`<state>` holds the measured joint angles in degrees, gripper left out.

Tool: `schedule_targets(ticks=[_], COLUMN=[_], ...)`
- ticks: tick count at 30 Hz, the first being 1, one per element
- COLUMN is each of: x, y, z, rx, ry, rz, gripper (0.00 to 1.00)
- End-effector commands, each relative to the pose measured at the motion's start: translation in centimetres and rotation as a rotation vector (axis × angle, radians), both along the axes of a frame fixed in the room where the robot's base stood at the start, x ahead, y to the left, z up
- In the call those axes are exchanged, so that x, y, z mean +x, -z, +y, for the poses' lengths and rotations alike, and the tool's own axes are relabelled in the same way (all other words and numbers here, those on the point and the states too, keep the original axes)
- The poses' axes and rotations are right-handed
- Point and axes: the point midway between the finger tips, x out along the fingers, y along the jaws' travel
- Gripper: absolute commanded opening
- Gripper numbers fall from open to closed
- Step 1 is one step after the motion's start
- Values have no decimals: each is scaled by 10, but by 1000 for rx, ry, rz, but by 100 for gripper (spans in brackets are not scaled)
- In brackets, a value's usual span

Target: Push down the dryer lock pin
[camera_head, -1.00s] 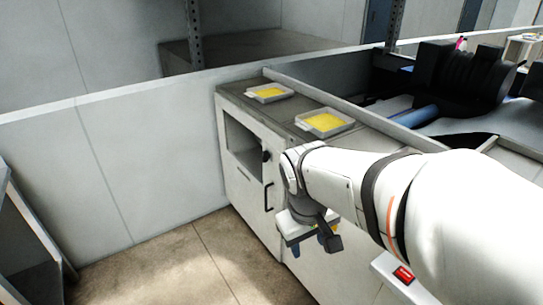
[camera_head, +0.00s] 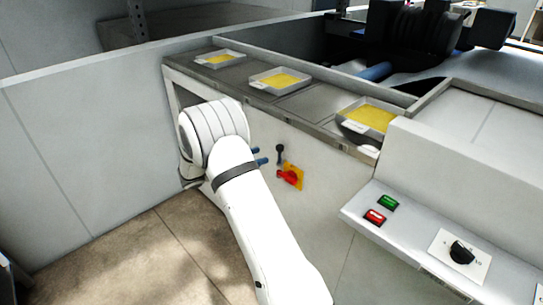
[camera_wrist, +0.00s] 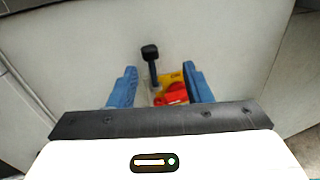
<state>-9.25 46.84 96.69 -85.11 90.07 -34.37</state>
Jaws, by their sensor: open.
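A black pin with a dark knob (camera_head: 279,149), which looks like the dryer lock pin, stands out on the pale front panel of the machine. It also shows in the wrist view (camera_wrist: 150,53), upright between and a little beyond my two blue fingertips. My gripper (camera_head: 261,157) is just left of the pin in the head view. In the wrist view my gripper (camera_wrist: 160,69) has its blue fingers wide apart with nothing held between them. I cannot tell whether a finger touches the pin; it looks apart.
A red rotary switch on a yellow plate (camera_head: 291,177) sits just below and right of the pin. Trays of yellow material (camera_head: 279,80) lie on the ledge above. A control shelf with green and red buttons (camera_head: 375,216) juts out at the right. The floor at left is clear.

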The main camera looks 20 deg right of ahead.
Motion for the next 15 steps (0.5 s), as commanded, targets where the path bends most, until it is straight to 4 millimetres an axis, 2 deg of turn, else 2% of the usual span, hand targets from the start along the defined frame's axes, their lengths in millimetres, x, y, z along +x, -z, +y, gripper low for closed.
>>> schedule_targets(ticks=[1,5,15], x=[6,13,18], y=[7,11,11], z=[2,0,-50], rx=[-24,-54,-55], ry=[-15,-33,-31], rz=[15,29,30], gripper=[45,45,45])
